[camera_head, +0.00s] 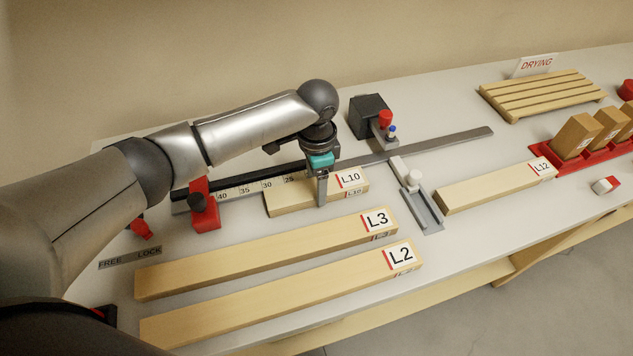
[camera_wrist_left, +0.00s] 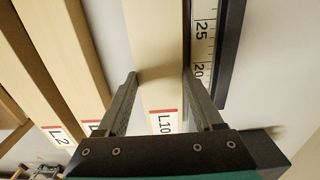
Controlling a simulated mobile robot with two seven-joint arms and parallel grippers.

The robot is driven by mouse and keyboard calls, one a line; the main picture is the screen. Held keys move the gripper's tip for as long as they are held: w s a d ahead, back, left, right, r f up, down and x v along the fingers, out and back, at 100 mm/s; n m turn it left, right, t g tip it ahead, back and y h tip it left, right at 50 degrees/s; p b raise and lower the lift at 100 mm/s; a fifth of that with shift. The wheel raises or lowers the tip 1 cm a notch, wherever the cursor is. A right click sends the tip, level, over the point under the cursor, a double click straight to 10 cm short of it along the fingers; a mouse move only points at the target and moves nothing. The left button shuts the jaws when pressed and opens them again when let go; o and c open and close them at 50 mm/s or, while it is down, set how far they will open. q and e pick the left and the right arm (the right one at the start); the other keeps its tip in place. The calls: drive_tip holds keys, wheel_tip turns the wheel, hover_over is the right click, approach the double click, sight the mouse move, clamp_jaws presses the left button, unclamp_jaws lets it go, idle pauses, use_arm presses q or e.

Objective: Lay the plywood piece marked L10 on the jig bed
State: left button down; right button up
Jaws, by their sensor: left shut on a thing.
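The plywood piece marked L10 (camera_head: 285,198) is a short pale board with a red-edged label at its right end. It lies lengthwise along the jig's numbered scale (camera_head: 245,190) and dark fence rail (camera_head: 440,143). My left gripper (camera_head: 321,200) is shut across its width near the label. In the left wrist view the fingers (camera_wrist_left: 162,75) stand on either side of L10 (camera_wrist_left: 158,40), which runs beside the scale (camera_wrist_left: 202,35). Whether its underside touches the jig bed cannot be told. My right gripper is not in view.
Boards L3 (camera_head: 260,256) and L2 (camera_head: 280,300) lie in front. A red stop (camera_head: 205,213) sits left of L10. A grey clamp (camera_head: 424,208) and board L12 (camera_head: 490,188) are to the right. A black block (camera_head: 369,116) stands behind; a slatted drying rack (camera_head: 540,95) is far right.

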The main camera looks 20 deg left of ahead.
use_arm(q)
drive_tip(key=shift+c, duration=0.2)
unclamp_jaws()
drive_tip(key=shift+f, duration=0.1)
wheel_tip(320, 180, up, 12)
drive_tip(key=p, duration=0.2)
drive_tip(key=shift+r, duration=0.2)
